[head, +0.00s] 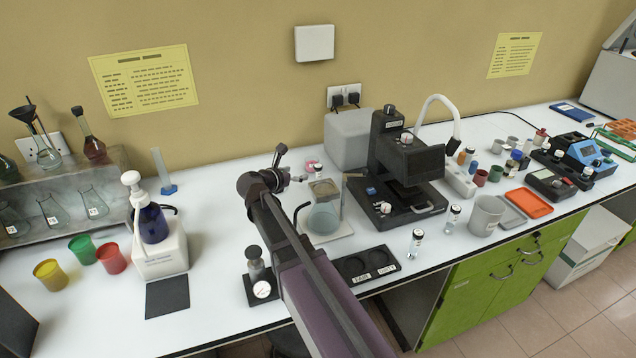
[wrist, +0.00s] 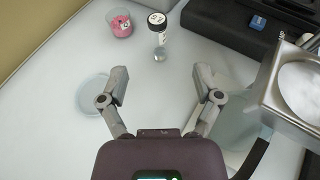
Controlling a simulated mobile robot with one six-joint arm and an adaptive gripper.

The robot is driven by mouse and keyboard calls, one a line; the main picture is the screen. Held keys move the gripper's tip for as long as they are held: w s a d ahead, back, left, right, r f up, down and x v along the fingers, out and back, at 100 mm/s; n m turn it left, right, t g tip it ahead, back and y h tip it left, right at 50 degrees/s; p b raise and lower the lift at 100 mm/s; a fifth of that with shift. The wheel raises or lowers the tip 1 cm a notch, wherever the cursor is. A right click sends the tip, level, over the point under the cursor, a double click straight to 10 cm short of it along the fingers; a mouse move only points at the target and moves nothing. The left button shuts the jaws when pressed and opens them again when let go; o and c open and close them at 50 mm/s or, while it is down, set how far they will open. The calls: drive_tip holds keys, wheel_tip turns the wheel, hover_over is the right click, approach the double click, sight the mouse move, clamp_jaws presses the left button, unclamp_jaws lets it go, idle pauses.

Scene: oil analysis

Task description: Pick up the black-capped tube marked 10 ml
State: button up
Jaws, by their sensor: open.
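In the wrist view a clear tube with a black cap (wrist: 157,22) stands on the white bench, beyond my gripper (wrist: 161,84). A white label shows on it, but its writing is too small to read. My gripper is open, its two fingers spread wide, with bare bench between them; the tube is ahead of the fingertips and apart from them. In the head view my gripper (head: 299,178) is over the bench, left of the microscope-like device.
A small cup of pink stuff (wrist: 120,25) stands left of the tube. A round clear dish (wrist: 92,95) lies by the left finger. The black device base (wrist: 225,25) is right of the tube.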

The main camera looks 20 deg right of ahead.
sight(315, 167)
drive_tip(key=b+x, duration=0.2)
drive_tip(key=x, duration=0.5)
drive_tip(key=shift+a+f, duration=0.1)
drive_tip(key=shift+a, duration=0.05)
drive_tip(key=shift+w+d+f+b, duration=0.1)
drive_tip(key=shift+w+d+b, duration=0.2)
drive_tip(key=shift+d, duration=0.25)
drive_tip(key=shift+b+x, duration=0.8)
drive_tip(key=shift+x, duration=1.2)
drive_tip(key=shift+w+d+f, duration=0.3)
drive_tip(key=shift+w+d, duration=0.1)
drive_tip(key=shift+w, duration=0.05)
drive_tip(key=c, duration=1)
